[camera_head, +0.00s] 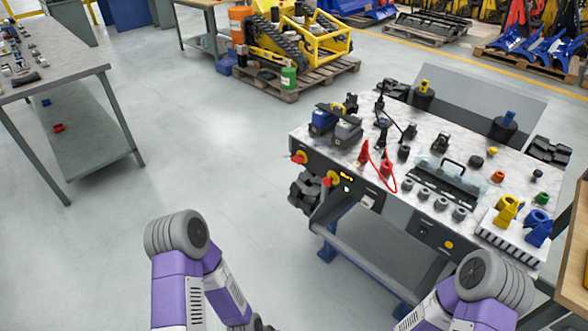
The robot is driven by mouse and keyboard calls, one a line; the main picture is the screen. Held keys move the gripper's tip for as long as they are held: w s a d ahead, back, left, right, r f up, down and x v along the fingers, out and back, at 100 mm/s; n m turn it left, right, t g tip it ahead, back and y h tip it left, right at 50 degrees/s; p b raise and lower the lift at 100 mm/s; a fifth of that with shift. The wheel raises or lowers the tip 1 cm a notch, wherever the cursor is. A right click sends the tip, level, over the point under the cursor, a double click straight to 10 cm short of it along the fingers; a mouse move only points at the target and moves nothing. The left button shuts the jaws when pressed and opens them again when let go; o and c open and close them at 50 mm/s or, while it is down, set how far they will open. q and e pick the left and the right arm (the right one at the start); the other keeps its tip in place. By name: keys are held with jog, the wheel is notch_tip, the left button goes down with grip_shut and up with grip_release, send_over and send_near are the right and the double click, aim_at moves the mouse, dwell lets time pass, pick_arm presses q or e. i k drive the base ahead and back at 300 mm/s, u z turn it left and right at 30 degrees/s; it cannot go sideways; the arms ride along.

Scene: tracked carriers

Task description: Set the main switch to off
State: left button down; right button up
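My purple-and-grey arms show at the bottom, both apart from the panel. Neither gripper's fingers show; both lie below the picture edge.
A red cable (391,183) hangs over the bench's front edge near the right knob. Blue and grey battery-like blocks (347,132) and several tools cover the bench top. A grey table (60,68) stands at the left. The floor between is clear.

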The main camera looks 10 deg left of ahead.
aim_at(298, 159)
jog(key=z, duration=0.95)
jog(key=k, duration=0.15)
jog(key=u, duration=1.75)
jog(key=i, duration=1)
jog(key=z, duration=0.2)
